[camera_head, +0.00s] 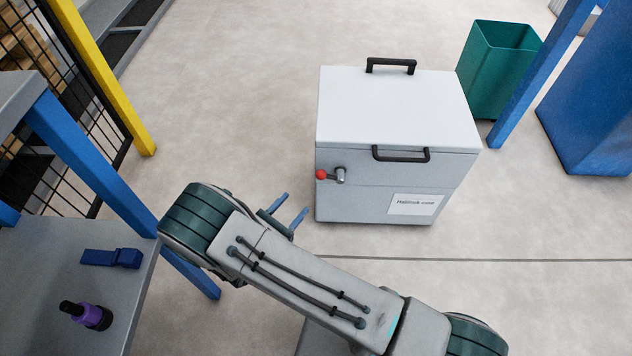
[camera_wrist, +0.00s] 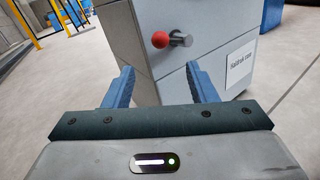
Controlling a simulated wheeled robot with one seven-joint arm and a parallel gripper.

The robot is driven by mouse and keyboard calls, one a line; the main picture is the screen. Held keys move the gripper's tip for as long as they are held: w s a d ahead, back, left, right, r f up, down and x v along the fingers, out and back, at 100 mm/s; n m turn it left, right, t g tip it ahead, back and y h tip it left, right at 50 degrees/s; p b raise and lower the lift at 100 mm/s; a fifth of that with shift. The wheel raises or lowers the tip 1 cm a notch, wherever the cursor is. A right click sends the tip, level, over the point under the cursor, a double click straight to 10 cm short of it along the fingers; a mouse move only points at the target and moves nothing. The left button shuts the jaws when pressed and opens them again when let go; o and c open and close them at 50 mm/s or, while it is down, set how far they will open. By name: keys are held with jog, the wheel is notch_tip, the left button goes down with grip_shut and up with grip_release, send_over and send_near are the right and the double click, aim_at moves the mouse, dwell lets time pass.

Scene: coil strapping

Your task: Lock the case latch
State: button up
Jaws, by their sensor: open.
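The case (camera_head: 360,200) is a light grey box with a closed lid (camera_head: 395,105), standing on the floor. Its latch (camera_head: 340,175) is on the front face at the left, a short metal piece with a red knob (camera_head: 321,174) pointing left. In the wrist view the red knob (camera_wrist: 160,40) and the metal pivot (camera_wrist: 181,40) show ahead, above the gap between my fingers. My gripper (camera_head: 288,207) is open and empty, in front of the case and to the left of it, apart from the latch. In the wrist view my gripper's two blue fingers (camera_wrist: 160,80) are spread.
A black handle (camera_head: 401,155) is on the case front and another (camera_head: 390,65) on the lid's far side. A workbench (camera_head: 130,290) at left holds a blue block (camera_head: 112,258) and a purple-black item (camera_head: 88,315). A green bin (camera_head: 490,75) stands behind right.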

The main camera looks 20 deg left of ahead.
aim_at(318, 178)
jog(key=b+x, duration=0.2)
jog(key=x, duration=0.9)
jog(key=shift+w+d, duration=0.1)
jog(key=shift+w, duration=0.05)
grip_shut()
